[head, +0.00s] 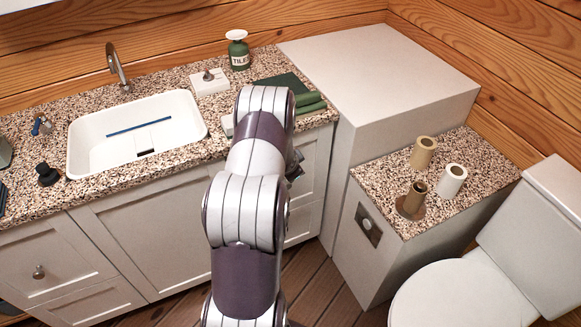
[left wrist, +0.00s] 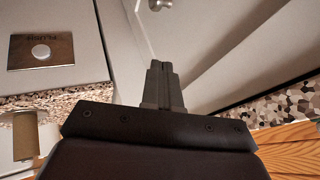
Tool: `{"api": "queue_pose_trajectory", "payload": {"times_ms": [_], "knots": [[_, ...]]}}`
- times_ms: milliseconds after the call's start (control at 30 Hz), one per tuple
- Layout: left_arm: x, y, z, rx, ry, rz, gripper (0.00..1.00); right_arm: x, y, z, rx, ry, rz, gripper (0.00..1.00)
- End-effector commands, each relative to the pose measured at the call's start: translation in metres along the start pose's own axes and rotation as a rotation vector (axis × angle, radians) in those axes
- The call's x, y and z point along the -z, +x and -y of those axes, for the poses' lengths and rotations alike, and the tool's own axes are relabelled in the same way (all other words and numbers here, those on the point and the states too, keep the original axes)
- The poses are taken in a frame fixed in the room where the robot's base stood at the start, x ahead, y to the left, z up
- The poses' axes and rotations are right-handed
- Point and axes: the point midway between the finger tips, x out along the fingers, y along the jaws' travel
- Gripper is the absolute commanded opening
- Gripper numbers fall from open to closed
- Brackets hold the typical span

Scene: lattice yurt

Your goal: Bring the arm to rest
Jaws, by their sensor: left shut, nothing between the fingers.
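My left arm rises from the bottom of the head view, in front of the counter, and bends over at the top. Its gripper (head: 296,168) is mostly hidden behind the arm, with only a dark part showing beside the cabinet front. In the left wrist view the two fingers of the left gripper (left wrist: 161,82) are together, with nothing between them. They are in front of pale cabinet faces. My right gripper is in neither view.
The speckled counter (head: 150,170) with a white sink (head: 90,160) lies beyond and left of the arm. A tall white box (head: 385,75), a ledge with rolls (head: 452,180) and a toilet (head: 460,295) stand to the right. Wooden floor (head: 318,285) shows between.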

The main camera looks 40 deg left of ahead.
Motion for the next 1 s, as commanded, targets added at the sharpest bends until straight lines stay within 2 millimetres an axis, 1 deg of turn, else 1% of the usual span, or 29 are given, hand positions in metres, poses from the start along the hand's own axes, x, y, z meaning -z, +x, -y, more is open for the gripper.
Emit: {"api": "queue_pose_trajectory", "payload": {"times_ms": [33, 100, 200, 300, 533, 567, 633, 667, 700, 767, 800, 867, 900, 1000], "knots": [[0.001, -0.011, 0.001, 0.001, 0.000, 0.000, 0.00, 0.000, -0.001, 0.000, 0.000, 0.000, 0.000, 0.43], [0.001, -0.024, 0.001, 0.001, 0.000, 0.000, 0.00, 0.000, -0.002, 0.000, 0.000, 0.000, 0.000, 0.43], [0.000, -0.036, 0.000, 0.000, 0.000, 0.000, 0.00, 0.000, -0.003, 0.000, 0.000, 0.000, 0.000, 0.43], [0.000, -0.041, -0.001, -0.001, 0.000, 0.001, 0.00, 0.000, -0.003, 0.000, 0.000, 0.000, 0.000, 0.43], [-0.002, -0.041, -0.002, -0.005, -0.022, 0.008, 0.00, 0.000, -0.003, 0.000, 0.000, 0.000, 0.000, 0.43], [-0.007, -0.041, -0.005, -0.018, -0.059, 0.033, 0.00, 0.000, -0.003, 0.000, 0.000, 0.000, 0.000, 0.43], [-0.032, -0.047, -0.027, -0.076, -0.166, 0.131, 0.00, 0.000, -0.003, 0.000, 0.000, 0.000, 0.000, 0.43], [-0.045, -0.058, -0.039, -0.107, -0.238, 0.196, 0.00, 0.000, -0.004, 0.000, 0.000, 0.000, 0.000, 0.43], [-0.047, -0.089, -0.057, -0.150, -0.332, 0.283, 0.00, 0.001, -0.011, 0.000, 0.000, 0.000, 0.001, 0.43], [-0.035, -0.142, -0.087, -0.206, -0.419, 0.384, 0.00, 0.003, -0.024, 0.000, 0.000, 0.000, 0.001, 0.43], [-0.026, -0.177, -0.107, -0.236, -0.454, 0.435, 0.00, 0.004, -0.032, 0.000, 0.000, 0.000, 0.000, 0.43], [-0.014, -0.227, -0.134, -0.272, -0.479, 0.492, 0.00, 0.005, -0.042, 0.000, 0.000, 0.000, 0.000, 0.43], [-0.007, -0.258, -0.150, -0.293, -0.480, 0.516, 0.00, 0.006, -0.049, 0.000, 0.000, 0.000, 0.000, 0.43], [0.006, -0.323, -0.181, -0.337, -0.432, 0.523, 0.00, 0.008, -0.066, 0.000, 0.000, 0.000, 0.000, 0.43]]}}
